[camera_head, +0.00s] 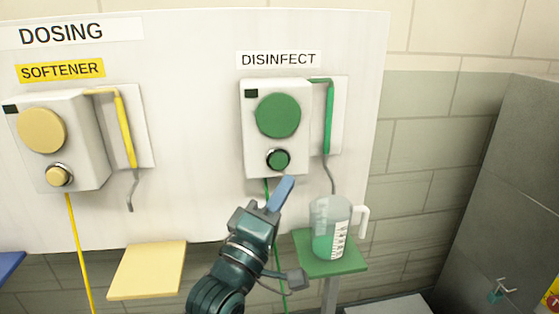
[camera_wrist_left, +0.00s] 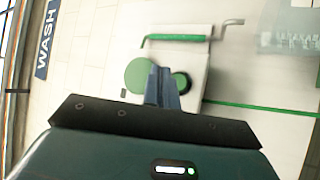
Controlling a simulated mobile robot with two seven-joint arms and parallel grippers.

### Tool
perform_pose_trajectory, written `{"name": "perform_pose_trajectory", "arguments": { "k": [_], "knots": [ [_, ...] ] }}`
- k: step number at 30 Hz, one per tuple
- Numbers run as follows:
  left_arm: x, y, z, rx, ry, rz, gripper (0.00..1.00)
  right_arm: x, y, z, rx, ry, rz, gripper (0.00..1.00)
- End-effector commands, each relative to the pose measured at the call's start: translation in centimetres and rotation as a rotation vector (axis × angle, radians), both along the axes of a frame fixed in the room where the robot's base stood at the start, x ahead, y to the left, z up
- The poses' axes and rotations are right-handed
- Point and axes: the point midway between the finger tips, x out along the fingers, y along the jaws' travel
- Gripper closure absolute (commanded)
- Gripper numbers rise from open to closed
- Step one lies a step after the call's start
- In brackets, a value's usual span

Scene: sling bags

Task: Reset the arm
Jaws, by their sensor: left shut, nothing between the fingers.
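My left gripper (camera_head: 281,193) is shut and empty, its blue fingers pointing up just below the disinfect dispenser. In the left wrist view its closed fingers (camera_wrist_left: 161,88) overlap the front of the dispenser, between the large green disc (camera_wrist_left: 139,76) and the small green button (camera_wrist_left: 181,83). The white disinfect dispenser (camera_head: 249,130) carries the same green disc (camera_head: 278,115) and button (camera_head: 278,159) in the head view. In that view the fingertips are apart from the button; the gap in depth is hard to tell. My right gripper is not in view.
A clear jug (camera_head: 331,228) with green liquid stands on a green shelf (camera_head: 349,262) under the green dispenser's spout, close right of my gripper. The yellow softener dispenser (camera_head: 85,140) and an empty yellow shelf (camera_head: 148,269) are at left. A grey cabinet (camera_head: 500,180) stands at right.

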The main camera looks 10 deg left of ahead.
Motion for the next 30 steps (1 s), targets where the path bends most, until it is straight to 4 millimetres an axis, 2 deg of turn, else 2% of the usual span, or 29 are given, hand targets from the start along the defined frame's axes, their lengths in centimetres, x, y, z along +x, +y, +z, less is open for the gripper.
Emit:
{"name": "perform_pose_trajectory", "arguments": {
  "k": [7, 9, 11, 14, 17, 18, 21, 24, 27, 30],
  "knots": [
    [0.0, 0.0, -0.2, 0.003, 0.002, 0.001, 1.00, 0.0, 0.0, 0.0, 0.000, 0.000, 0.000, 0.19],
    [0.0, 0.0, -1.1, 0.028, 0.019, 0.012, 1.00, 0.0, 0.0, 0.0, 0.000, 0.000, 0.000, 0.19],
    [0.0, 0.1, -3.0, 0.083, 0.050, 0.033, 1.00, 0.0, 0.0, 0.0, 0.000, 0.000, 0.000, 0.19],
    [-0.5, 0.4, -8.5, 0.251, 0.138, 0.082, 1.00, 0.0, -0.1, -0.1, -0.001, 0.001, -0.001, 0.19],
    [-2.3, 1.0, -15.7, 0.496, 0.248, 0.118, 1.00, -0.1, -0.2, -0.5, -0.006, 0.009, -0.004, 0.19],
    [-3.4, 1.3, -18.6, 0.600, 0.290, 0.120, 1.00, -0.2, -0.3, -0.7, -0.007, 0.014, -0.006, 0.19],
    [-6.8, 2.0, -25.4, 0.860, 0.381, 0.099, 1.00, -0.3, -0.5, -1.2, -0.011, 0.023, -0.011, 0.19],
    [-10.7, 2.7, -31.0, 1.092, 0.446, 0.045, 1.00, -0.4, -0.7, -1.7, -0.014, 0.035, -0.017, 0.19],
    [-14.3, 3.4, -34.9, 1.272, 0.483, -0.021, 1.00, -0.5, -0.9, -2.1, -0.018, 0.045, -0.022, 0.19],
    [-16.8, 3.9, -37.2, 1.388, 0.498, -0.074, 1.00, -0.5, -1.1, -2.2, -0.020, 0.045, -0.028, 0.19]
  ]
}}
